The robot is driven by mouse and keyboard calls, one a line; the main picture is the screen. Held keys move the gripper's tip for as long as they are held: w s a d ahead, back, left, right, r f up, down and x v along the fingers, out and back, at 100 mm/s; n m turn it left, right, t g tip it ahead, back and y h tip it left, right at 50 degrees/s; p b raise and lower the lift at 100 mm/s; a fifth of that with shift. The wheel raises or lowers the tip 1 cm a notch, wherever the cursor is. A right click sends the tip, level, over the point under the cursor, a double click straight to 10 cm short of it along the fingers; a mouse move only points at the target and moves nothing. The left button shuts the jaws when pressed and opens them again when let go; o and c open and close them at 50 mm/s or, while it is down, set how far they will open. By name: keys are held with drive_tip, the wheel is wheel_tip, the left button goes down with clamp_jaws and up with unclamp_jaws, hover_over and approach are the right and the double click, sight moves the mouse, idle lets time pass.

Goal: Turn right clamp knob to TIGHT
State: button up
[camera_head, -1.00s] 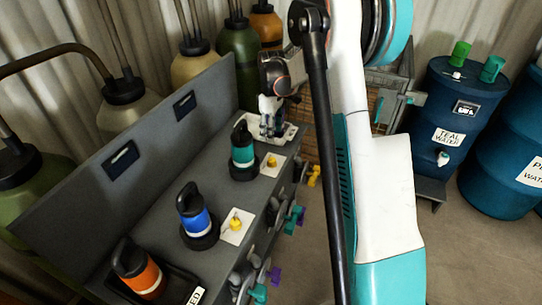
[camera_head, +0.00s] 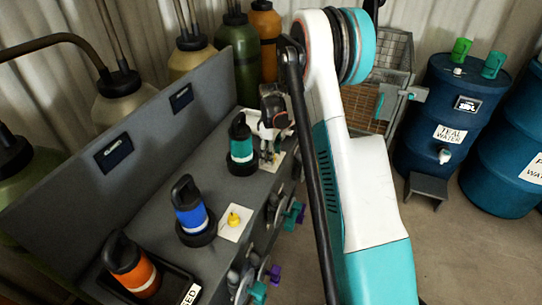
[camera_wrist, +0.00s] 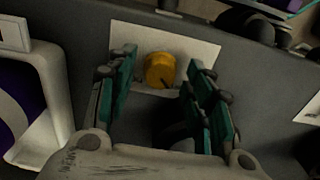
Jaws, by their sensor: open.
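In the wrist view a round yellow knob (camera_wrist: 159,70) sits on a white plate (camera_wrist: 205,50) on the grey bench top. It has a dark mark on its near side; no lettering is readable. My gripper (camera_wrist: 162,74) is open, its teal fingers on either side of the knob, with gaps visible. In the head view my gripper (camera_head: 268,157) is low over the bench beside the teal-banded black canister (camera_head: 241,148) and hides that knob. Another yellow knob (camera_head: 234,219) sits on its own white plate beside the blue canister (camera_head: 189,208).
An orange canister (camera_head: 133,265) stands in a black tray at the near end. A grey backboard (camera_head: 130,140) runs behind the bench. Teal and purple valve handles stick out along its front. A white-and-purple object (camera_wrist: 35,105) is close left of my gripper in the wrist view.

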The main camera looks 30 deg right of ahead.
drive_tip(key=shift+f, duration=0.25)
drive_tip(key=c, duration=1.1)
